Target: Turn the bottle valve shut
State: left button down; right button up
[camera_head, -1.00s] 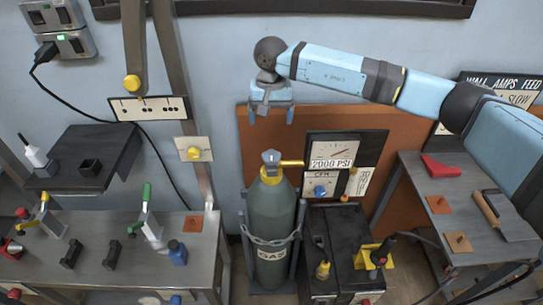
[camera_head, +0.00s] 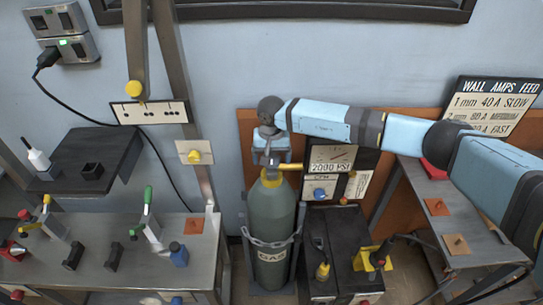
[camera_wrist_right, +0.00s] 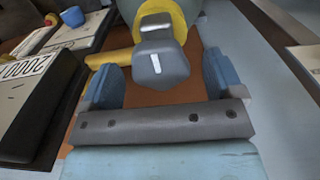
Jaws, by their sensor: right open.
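The green gas bottle (camera_head: 271,218) stands upright, chained in its stand, with a yellow collar and a yellow side outlet (camera_head: 291,166). Its grey valve knob, largely covered by my gripper in the head view, shows clearly in the right wrist view (camera_wrist_right: 160,66) with a white mark on top. My right gripper (camera_head: 270,157) is over the bottle top, pointing down. In the right wrist view its two blue fingers (camera_wrist_right: 163,80) are open, one on each side of the knob, with visible gaps. My left gripper is out of view.
A gauge panel marked 2000 PSI (camera_head: 331,168) stands close to the right of the valve. A black welder box (camera_head: 340,235) sits below it. A metal bench (camera_head: 110,260) with clamps is at left, and a side table (camera_head: 420,190) at right.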

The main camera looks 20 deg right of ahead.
jog(key=c, duration=0.9)
jog(key=shift+c, duration=0.2)
